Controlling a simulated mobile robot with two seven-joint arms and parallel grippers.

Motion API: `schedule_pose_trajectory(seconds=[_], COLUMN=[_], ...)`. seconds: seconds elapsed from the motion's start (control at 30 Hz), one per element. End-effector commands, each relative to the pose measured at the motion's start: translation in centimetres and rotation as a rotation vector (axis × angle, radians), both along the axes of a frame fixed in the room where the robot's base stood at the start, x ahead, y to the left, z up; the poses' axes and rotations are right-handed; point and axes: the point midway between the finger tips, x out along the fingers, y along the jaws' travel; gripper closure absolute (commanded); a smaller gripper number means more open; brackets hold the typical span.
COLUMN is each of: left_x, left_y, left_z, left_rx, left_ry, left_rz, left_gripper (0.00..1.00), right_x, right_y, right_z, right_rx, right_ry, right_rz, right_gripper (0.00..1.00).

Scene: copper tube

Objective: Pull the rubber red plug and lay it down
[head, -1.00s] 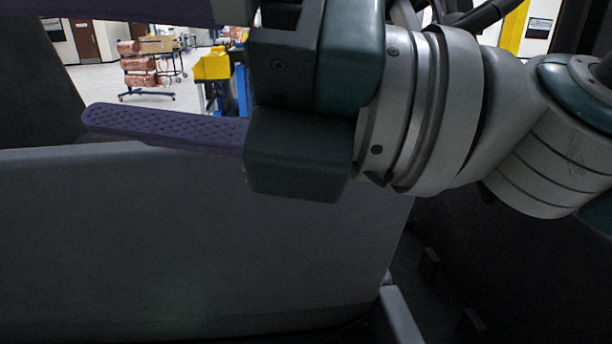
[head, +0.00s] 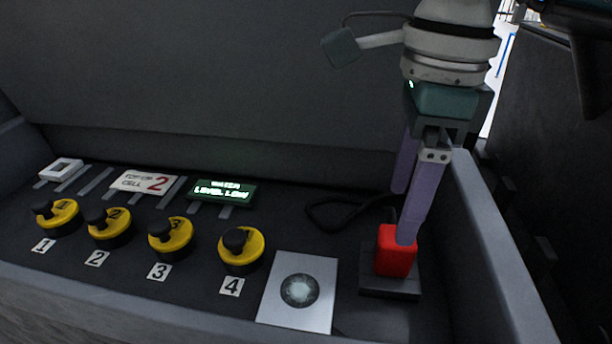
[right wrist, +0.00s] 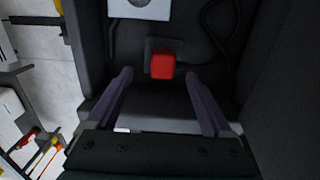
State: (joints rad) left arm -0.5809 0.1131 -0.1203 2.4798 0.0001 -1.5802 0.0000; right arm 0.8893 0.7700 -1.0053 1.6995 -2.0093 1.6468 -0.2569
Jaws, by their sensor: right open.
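The red rubber plug (head: 394,254) is a block standing upright on a dark square base (head: 390,287) at the right end of the panel. My right gripper (head: 402,215) comes down from above with its purple fingers apart. In the head view the nearer fingertip overlaps the plug's upper right part. In the right wrist view the plug (right wrist: 163,66) lies ahead, between the lines of the open fingers (right wrist: 158,76), at about their tips. Nothing is held. Whether a finger touches the plug, I cannot tell. My left gripper is out of view.
Several yellow-and-black numbered caps (head: 168,240) stand in a row to the left. A white plate with a round lens (head: 298,290) lies beside the plug. A lit green display (head: 222,191) and a black cable (head: 340,212) are behind. A grey wall (head: 495,240) rises close on the right.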

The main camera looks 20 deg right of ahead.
Motion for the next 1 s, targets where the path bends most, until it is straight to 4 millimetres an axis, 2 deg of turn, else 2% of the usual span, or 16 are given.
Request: schedule_pose_trajectory(seconds=[0.13, 0.57, 0.77, 1.0], left_x=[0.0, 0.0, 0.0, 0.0], left_y=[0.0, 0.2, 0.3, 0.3], left_z=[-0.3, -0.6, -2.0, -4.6], left_rx=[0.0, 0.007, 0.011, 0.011], left_ry=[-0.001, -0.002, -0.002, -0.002], left_rz=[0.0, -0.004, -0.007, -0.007], left_gripper=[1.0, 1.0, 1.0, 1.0], right_x=[0.1, 0.0, 0.0, 0.0], right_y=[-1.1, -0.9, -0.9, -0.9], right_z=[-0.1, -0.6, -2.4, -6.0], right_rx=[-0.04, -0.037, -0.036, -0.036], right_ry=[0.005, 0.005, 0.004, 0.007], right_rz=[-0.006, -0.006, -0.005, -0.007], right_gripper=[0.15, 0.15, 0.15, 0.15])
